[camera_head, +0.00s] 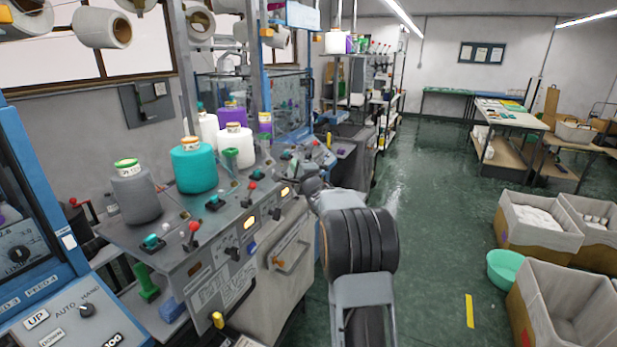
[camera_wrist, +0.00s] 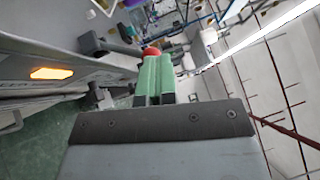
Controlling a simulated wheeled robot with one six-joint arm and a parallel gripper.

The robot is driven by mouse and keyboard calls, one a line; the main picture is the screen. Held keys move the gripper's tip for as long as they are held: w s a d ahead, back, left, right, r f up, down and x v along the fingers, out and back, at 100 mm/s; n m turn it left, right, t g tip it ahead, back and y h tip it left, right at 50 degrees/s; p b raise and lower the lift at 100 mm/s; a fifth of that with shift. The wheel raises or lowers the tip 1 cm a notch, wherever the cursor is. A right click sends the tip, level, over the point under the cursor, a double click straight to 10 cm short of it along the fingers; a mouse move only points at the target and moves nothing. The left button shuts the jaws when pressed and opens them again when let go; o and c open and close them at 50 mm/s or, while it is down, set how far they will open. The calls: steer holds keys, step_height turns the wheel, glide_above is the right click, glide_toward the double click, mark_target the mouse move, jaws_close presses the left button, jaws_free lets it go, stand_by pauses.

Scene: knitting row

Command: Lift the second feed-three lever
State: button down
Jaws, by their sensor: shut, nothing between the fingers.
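The levers with red ball knobs stand on the sloping grey machine panel in the head view: a nearer one (camera_head: 194,228) and a farther one (camera_head: 251,187). The labels are too small to tell which lever is the second feed-three lever. My gripper (camera_wrist: 153,65) is shut and empty, its green fingers together. In the wrist view a red ball knob (camera_wrist: 151,51) shows just beyond the fingertips, partly hidden by them; I cannot tell whether they touch. In the head view my arm reaches to the machine front, right of the farther lever, and its fingertips are hard to make out.
Yarn cones, grey (camera_head: 136,195) and teal (camera_head: 194,168), stand on the machine top. An orange lamp (camera_wrist: 50,73) lies left of the fingers in the wrist view. Cardboard boxes (camera_head: 535,222) and a green basin (camera_head: 507,268) are on the floor at right. The aisle is open.

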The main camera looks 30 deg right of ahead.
steer(key=shift+w+a+r, duration=0.3)
steer(key=shift+w+r, duration=0.1)
steer(key=shift+r, duration=0.05)
steer(key=shift+s, duration=0.15)
steer(key=s+a+r+b, duration=0.1)
steer(key=s+r+b, duration=0.1)
steer(key=s, duration=1.1)
steer(key=shift+s+a, duration=0.25)
steer(key=shift+r, duration=0.1)
